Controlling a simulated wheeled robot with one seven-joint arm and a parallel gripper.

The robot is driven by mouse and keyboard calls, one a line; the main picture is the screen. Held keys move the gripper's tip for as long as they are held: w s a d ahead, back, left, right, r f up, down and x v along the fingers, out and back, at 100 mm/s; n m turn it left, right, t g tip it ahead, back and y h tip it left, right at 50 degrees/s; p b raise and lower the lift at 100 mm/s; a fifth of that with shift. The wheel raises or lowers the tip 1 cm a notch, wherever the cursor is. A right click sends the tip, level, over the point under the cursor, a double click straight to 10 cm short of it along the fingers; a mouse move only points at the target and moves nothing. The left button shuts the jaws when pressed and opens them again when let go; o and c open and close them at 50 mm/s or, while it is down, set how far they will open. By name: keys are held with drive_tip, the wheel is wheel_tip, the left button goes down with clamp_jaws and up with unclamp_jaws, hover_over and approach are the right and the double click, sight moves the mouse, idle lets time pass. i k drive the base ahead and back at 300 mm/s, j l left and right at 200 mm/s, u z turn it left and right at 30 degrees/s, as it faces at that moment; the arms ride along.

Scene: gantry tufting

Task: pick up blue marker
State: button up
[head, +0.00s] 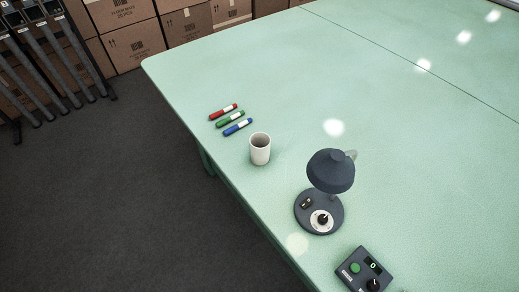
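The blue marker (238,127) lies flat on the pale green table (350,60), near its left edge. It is the nearest of three markers lying side by side at a slant. The green marker (230,119) lies just beyond it, and the red marker (223,112) lies beyond the green one. All three have a white band. The blue marker is fully visible, with nothing on top of it. My gripper is not in view.
A white cup (260,149) stands just below and right of the blue marker. A dark desk lamp (331,172) and a control box with buttons (364,270) are farther down the table. Cardboard boxes (133,40) stand behind. The table right of the markers is clear.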

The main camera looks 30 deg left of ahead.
sight(226, 132)
drive_tip(key=u, duration=0.35)
drive_tip(key=i+j+u, duration=0.1)
drive_tip(key=u, duration=0.3)
drive_tip(key=i+j+u, duration=0.15)
drive_tip(key=u, duration=0.3)
drive_tip(key=i+j+u, duration=0.15)
drive_tip(key=u, duration=0.25)
drive_tip(key=i+j, duration=0.3)
drive_tip(key=i, duration=0.2)
drive_tip(key=i+j, duration=0.3)
drive_tip(key=i, duration=0.15)
